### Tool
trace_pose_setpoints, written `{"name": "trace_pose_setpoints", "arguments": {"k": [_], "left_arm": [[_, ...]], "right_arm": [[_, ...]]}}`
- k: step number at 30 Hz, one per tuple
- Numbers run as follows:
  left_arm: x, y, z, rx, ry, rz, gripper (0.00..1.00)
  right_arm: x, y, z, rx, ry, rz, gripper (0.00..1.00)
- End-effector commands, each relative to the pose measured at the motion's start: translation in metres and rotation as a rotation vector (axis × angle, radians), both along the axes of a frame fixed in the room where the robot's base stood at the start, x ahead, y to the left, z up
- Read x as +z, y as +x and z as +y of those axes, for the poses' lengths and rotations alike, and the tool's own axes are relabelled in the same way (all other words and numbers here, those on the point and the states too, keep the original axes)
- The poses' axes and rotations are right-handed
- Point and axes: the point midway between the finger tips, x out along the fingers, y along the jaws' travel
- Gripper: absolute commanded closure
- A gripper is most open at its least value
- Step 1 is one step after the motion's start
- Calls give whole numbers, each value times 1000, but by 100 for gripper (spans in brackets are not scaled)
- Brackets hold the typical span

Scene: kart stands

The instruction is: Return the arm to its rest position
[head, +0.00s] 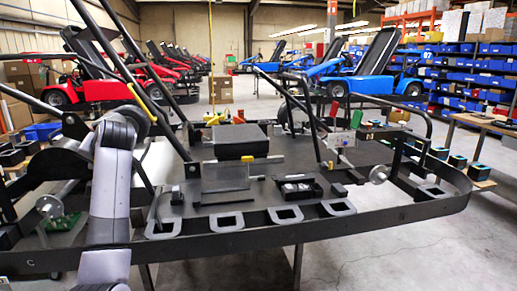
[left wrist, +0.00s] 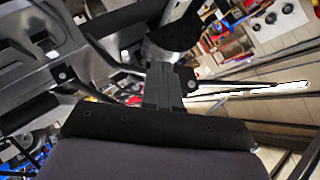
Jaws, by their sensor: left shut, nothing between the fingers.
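My left arm (head: 110,190) rises as grey links at the left of the head view, in front of the black kart frame. Its gripper cannot be made out there. In the left wrist view my left gripper (left wrist: 165,88) is shut and empty, with its dark fingers together. Dark metal parts and bars lie beyond the fingers; I cannot tell how far away they are. My right gripper is not in view.
The black kart frame (head: 330,229) spans the head view, with a black box (head: 240,142) and a small black tray (head: 297,188) on it. A blue kart (head: 370,70) and red karts (head: 100,90) stand behind. Concrete floor shows at the lower right.

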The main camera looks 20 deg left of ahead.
Motion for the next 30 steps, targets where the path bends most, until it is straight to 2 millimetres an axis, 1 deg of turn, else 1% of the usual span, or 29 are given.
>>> {"name": "trace_pose_setpoints", "arguments": {"k": [1, 5, 7, 11, 12, 14, 15, 17, 18, 20, 21, 23, 24, 26, 27, 29, 30], "left_arm": [[-24, 6, -7, -44, 29, 11, 100], [-74, 18, -30, -166, 81, 9, 100], [-103, 22, -45, -236, 95, 6, 100], [-158, 21, -78, -369, 98, -6, 100], [-176, 19, -89, -409, 91, -11, 100], [-201, 13, -107, -471, 75, -18, 100], [-218, 8, -119, -509, 60, -25, 100], [-243, -2, -138, -568, 33, -34, 100], [-259, -9, -151, -604, 10, -44, 100], [-282, -23, -171, -656, -28, -55, 100], [-297, -33, -184, -689, -59, -65, 100], [-318, -51, -204, -734, -109, -79, 100], [-331, -63, -218, -762, -146, -91, 100], [-348, -84, -239, -798, -206, -108, 100], [-359, -99, -253, -819, -249, -120, 100], [-373, -122, -273, -845, -317, -140, 100], [-381, -138, -286, -857, -364, -155, 100]], "right_arm": [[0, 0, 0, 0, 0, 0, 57], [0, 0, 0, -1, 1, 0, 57], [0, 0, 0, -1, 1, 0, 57], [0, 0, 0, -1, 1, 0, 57], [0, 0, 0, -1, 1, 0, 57], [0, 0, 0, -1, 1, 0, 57], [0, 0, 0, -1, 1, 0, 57], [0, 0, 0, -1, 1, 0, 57], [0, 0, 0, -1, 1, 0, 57], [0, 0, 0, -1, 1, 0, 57], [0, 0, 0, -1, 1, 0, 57], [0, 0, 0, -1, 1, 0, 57], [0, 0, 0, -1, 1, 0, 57], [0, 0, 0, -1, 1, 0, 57], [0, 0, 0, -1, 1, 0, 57], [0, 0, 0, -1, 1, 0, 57], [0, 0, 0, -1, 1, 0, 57]]}}
